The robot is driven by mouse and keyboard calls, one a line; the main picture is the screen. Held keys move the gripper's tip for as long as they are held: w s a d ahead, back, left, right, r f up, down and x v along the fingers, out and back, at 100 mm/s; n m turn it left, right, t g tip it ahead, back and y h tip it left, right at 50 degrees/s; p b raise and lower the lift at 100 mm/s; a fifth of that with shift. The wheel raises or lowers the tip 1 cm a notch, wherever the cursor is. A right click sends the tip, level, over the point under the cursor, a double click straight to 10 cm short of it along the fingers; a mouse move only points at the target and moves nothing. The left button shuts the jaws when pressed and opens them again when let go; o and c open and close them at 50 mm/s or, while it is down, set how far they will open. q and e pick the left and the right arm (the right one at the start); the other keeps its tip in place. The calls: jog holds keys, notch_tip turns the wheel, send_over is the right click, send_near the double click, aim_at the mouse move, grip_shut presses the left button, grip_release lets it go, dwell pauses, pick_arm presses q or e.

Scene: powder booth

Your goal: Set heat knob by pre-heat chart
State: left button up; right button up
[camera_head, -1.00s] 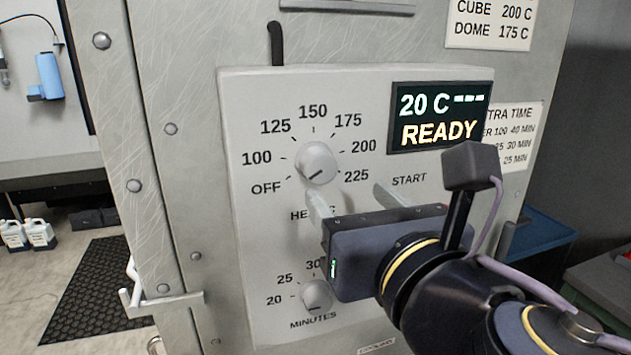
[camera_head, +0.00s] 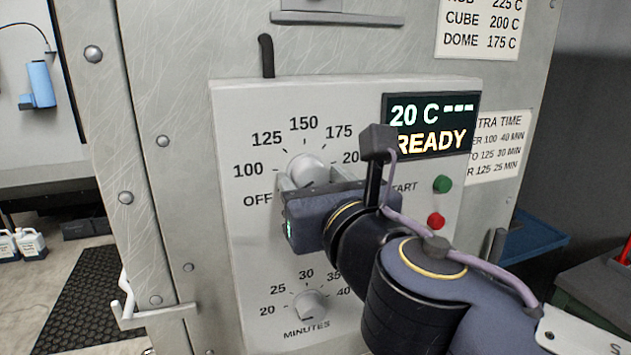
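The pale round heat knob (camera_head: 307,168) sits on the oven's control panel, inside a printed scale from OFF through 100, 125, 150 and 175. My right gripper (camera_head: 312,180) is at this knob, its fingers spread to either side; contact is not clear. The gripper hides the knob's lower part and the 225 mark, and I cannot read its pointer. The pre-heat chart (camera_head: 484,25) at the top right reads CUBE 200 C and DOME 175 C; its top row, 225 C, is partly cut off. The display (camera_head: 430,125) reads 20 C and READY. My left gripper is not in view.
The minutes knob (camera_head: 309,305) is below my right gripper. A green button (camera_head: 442,184) and a red button (camera_head: 436,221) are right of it. An extra-time chart (camera_head: 499,147) hangs at the right. A hooked handle (camera_head: 150,312) protrudes at the lower left.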

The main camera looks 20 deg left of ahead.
jog(key=c, duration=0.8)
jog(key=shift+o, duration=0.2)
jog(key=shift+f+m, duration=0.1)
jog(key=shift+m, duration=0.2)
